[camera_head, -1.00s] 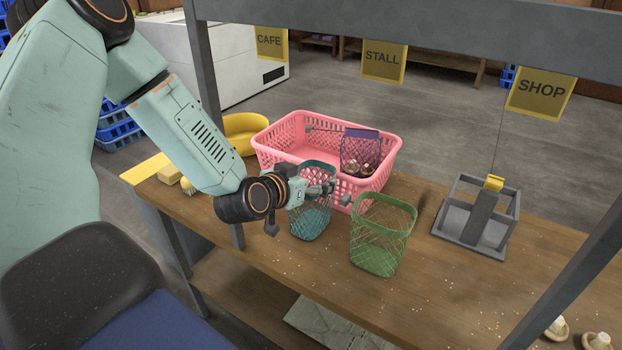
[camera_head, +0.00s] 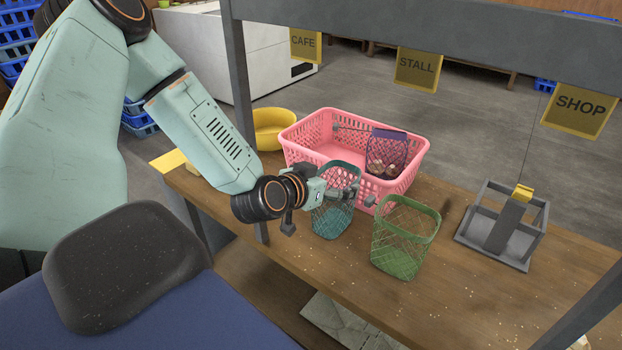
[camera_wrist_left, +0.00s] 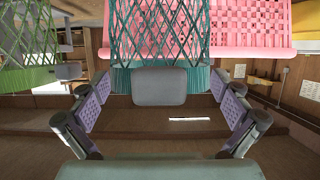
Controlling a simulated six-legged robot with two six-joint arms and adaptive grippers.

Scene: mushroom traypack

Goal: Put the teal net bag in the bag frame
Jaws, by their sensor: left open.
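The teal net bag (camera_head: 332,222) stands upright on the wooden table, in front of the pink basket. It fills the upper middle of the left wrist view (camera_wrist_left: 160,30). My left gripper (camera_head: 347,193) is at the bag's upper part in the head view and hides some of it. In the left wrist view its two fingers (camera_wrist_left: 161,103) are spread wide, with the bag's rim beyond and between them. I cannot tell whether they touch it. The bag frame (camera_head: 477,240), a grey open metal stand with a yellow clip, stands empty farther right. My right gripper is not in view.
A green net bag (camera_head: 397,262) stands just right of the teal one. The pink basket (camera_head: 310,145) behind holds a dark blue net bag (camera_head: 386,150) with mushrooms. A grey post (camera_head: 243,110) and overhead beam border the table. Bare tabletop lies before the bag frame.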

